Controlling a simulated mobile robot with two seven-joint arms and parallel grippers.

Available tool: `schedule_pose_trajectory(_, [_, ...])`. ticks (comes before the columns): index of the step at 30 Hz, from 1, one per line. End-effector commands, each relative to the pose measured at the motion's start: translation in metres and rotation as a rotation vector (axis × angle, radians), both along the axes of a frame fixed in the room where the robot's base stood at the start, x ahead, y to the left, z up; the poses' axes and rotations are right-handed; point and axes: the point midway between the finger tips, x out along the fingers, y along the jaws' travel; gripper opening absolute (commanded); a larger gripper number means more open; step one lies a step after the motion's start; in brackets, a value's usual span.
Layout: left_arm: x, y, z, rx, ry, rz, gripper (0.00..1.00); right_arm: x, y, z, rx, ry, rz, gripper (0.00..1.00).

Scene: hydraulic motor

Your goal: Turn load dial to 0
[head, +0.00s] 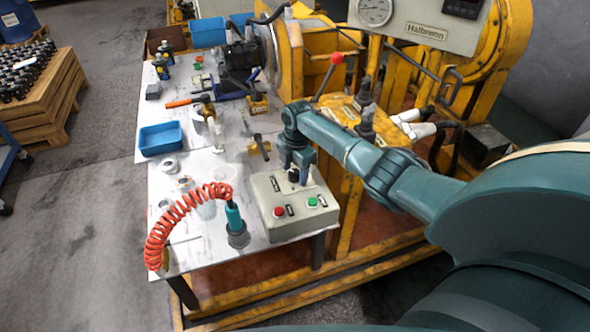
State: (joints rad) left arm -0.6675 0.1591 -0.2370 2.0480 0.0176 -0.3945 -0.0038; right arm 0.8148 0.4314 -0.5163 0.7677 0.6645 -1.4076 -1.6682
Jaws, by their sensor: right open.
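A light grey control box (292,226) stands on the right front corner of the white table. It has a red button (279,212), a green button (312,202) and small black labels. A black dial (293,176) sits at the back of its top, mostly covered by my right gripper. My right gripper (296,175) points down over the dial with its jaws open, around or just above it; I cannot tell if it touches. The dial's pointer and scale are too small to read. My left gripper is not in view.
A teal tool with a coiled red hose (185,215) stands left of the box. A blue tray (161,138), an orange-handled tool (189,101) and a hammer (262,147) lie farther back. The yellow test stand with a gauge (374,10) rises behind and right.

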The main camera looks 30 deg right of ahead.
Motion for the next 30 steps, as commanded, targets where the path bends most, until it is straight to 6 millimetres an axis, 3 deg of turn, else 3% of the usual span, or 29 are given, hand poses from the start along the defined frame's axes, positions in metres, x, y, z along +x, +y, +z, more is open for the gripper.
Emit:
schedule_pose_trajectory(10, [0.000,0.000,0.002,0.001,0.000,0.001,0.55,0.000,-0.001,0.010,0.000,0.000,-0.002,0.55])
schedule_pose_trajectory(24, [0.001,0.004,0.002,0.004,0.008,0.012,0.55,-0.006,-0.001,0.106,-0.001,-0.003,-0.001,0.55])
schedule_pose_trajectory(30, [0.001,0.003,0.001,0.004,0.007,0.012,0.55,-0.007,-0.001,0.128,-0.001,-0.001,0.000,0.55])
